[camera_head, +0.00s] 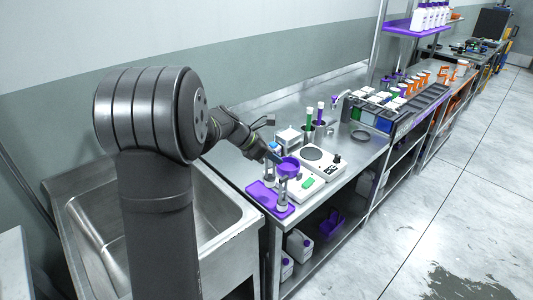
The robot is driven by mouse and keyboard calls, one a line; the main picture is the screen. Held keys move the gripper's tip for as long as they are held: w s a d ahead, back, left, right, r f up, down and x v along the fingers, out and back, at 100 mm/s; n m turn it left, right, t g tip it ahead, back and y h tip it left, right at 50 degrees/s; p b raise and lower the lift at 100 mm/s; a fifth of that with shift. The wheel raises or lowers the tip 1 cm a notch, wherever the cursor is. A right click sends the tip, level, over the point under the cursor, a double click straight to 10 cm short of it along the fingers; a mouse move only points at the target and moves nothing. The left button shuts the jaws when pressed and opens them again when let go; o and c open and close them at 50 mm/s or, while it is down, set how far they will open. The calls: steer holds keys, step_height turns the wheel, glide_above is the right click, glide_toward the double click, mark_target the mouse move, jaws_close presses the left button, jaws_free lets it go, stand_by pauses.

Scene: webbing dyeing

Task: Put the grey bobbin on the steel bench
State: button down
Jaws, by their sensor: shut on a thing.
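My gripper (274,157) reaches over the near end of the steel bench (345,150), just left of a purple bowl-like piece (289,167). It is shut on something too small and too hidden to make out. I cannot pick out the grey bobbin with certainty. Two greyish upright pieces stand on a purple tray (257,196) below the gripper, at the bench's near left corner: one at the back (268,176) and one in front (283,192).
A white device with a round dark plate (320,160) and a small white device with a green display (308,183) crowd the bench beside the tray. Purple- and green-capped tubes (309,122) stand behind. A steel sink (95,235) lies left. Bare steel shows near the bench's front edge.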

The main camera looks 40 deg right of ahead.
mark_target(268, 168)
steer(key=shift+f, duration=2.7)
steer(key=shift+f, duration=0.35)
steer(key=c, duration=1.4)
jaws_free()
steer(key=v, duration=1.7)
steer(key=shift+a, duration=0.25)
steer(key=x, duration=1.7)
steer(key=shift+d+f, duration=0.1)
steer(key=shift+d, duration=0.15)
